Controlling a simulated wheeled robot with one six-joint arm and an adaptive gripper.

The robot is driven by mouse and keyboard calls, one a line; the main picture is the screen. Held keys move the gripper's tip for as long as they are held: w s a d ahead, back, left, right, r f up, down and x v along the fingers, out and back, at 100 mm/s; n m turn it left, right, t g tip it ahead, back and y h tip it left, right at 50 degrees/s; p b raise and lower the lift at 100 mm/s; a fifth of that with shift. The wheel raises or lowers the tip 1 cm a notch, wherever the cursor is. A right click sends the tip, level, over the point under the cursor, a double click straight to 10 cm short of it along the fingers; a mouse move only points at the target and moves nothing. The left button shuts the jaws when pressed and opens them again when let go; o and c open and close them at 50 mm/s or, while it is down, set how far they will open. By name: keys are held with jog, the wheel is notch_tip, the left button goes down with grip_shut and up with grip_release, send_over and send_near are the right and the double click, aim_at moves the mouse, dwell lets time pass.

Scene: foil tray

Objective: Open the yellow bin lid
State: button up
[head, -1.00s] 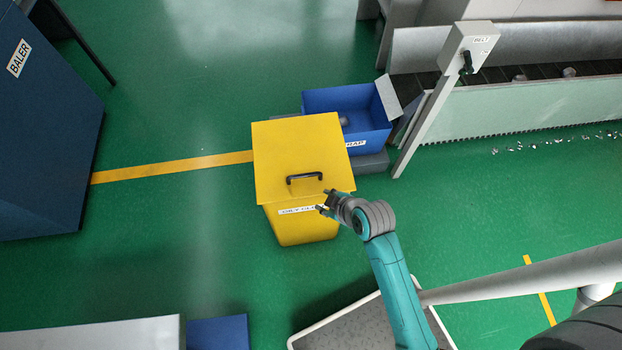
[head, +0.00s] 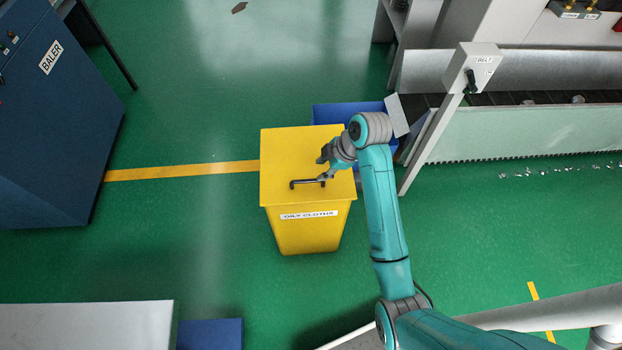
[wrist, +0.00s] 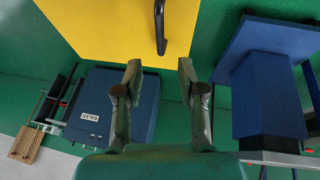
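The yellow bin (head: 308,235), labelled OILY CLOTHS, stands on the green floor. Its yellow lid (head: 285,150) lies shut on top, with a dark bar handle (head: 300,184) near the front edge. My gripper (head: 321,169) is over the lid at the handle's right end. In the wrist view my gripper (wrist: 160,67) has its two fingers spread apart with nothing between them. The handle (wrist: 160,28) shows just beyond the fingertips, in line with the gap, against the yellow lid (wrist: 110,25). I cannot tell whether a finger touches the handle.
A blue box (head: 330,113) stands behind the bin, partly hidden by my arm. A grey post with a BELT switch box (head: 472,70) and the conveyor (head: 530,125) are on the right. The blue baler (head: 50,130) is at left. Floor left of the bin is clear.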

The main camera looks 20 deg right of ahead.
aim_at(308, 180)
jog(key=x, duration=0.9)
jog(key=shift+a+f, duration=0.1)
jog(key=shift+f, duration=0.05)
grip_shut()
